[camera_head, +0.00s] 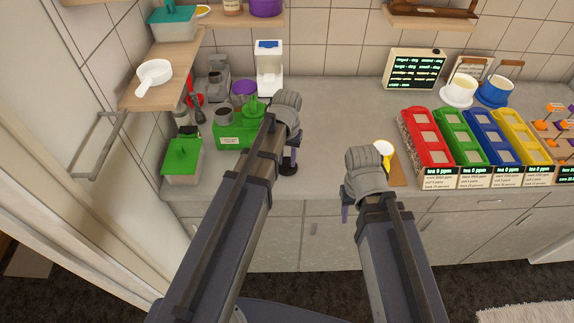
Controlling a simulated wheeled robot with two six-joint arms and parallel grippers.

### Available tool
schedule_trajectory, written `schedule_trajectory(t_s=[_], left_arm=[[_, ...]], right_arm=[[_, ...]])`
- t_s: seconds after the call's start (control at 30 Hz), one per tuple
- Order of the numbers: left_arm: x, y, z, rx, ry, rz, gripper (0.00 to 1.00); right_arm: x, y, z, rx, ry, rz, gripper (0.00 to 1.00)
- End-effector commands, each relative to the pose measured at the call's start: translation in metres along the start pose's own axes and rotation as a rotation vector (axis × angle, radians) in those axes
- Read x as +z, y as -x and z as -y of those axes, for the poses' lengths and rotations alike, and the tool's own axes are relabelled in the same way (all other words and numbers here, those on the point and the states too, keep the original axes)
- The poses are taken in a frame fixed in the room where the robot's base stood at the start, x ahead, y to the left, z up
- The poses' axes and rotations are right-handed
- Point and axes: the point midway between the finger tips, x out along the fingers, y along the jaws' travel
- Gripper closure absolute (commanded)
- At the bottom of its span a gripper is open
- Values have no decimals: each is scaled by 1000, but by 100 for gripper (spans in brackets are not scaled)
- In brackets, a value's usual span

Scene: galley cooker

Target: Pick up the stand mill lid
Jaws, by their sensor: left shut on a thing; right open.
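My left gripper (290,152) is over the front part of the counter, mostly hidden behind its own wrist. It is shut on a small dark round thing (288,169), which shows just below it near the counter's front edge. I cannot tell for sure whether this is the stand mill lid, or whether it touches the counter. My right gripper (345,213) is open and points down in front of the counter edge, partly hidden by its wrist. No other thing is clearly recognisable as the lid.
A green labelled box (232,139) and a green-lidded container (183,160) stand left. A white dispenser (268,72) is behind. A cup (385,150) on a wooden board (398,174) is near my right arm. Coloured bins (427,150) fill the right. The middle counter (335,105) is clear.

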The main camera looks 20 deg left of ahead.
Motion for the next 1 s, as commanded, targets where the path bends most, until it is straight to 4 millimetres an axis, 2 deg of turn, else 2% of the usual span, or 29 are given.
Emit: schedule_trajectory(t_s=[0.03,0.17,0.2,0.67,0.87,1.0], left_arm=[[0,0,0,0,0,0,84],[0,0,0,0,0,0,99],[0,0,0,0,0,0,100],[0,2,0,0,0,0,100],[0,14,0,0,0,0,100],[0,31,0,0,0,0,100]], right_arm=[[0,0,0,0,0,0,51],[0,0,0,0,0,0,51],[0,0,0,0,0,0,51],[0,2,0,0,0,0,51],[1,14,-1,0,0,0,51],[2,31,-3,0,0,0,51]])
